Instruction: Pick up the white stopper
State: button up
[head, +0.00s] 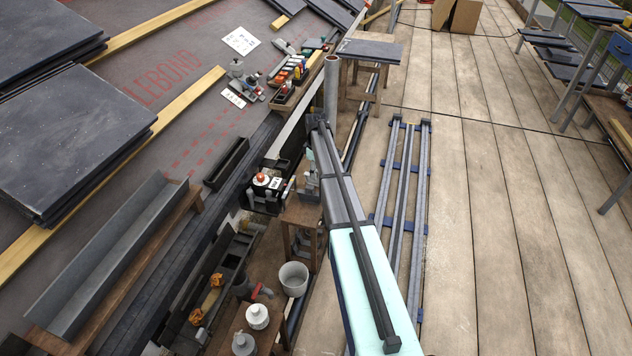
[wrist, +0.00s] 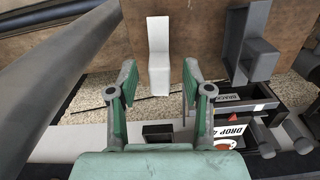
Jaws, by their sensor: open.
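The white stopper (wrist: 158,45) shows in the wrist view as a pale, stepped piece with a tall narrow part and a thicker lower end. It is on a brown wooden surface (wrist: 205,30), near its edge. My gripper (wrist: 159,84) is open, with one green-grey finger on each side of the stopper's near end. No finger visibly touches it; the depth between them is hard to judge. In the head view my arm runs up the middle to a small wooden stool (head: 300,212), and I cannot clearly make out the stopper there.
A dark grey bracket-like piece (wrist: 260,60) stands right of the stopper. Beside it is a dark labelled box (wrist: 262,108) with a "DROP" card (wrist: 238,131). A grey pipe (head: 332,88) rises beyond my arm. A white bucket (head: 294,279) stands below the stool.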

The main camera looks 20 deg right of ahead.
jog(key=shift+f, duration=0.5)
grip_shut()
jog(key=shift+r, duration=0.15)
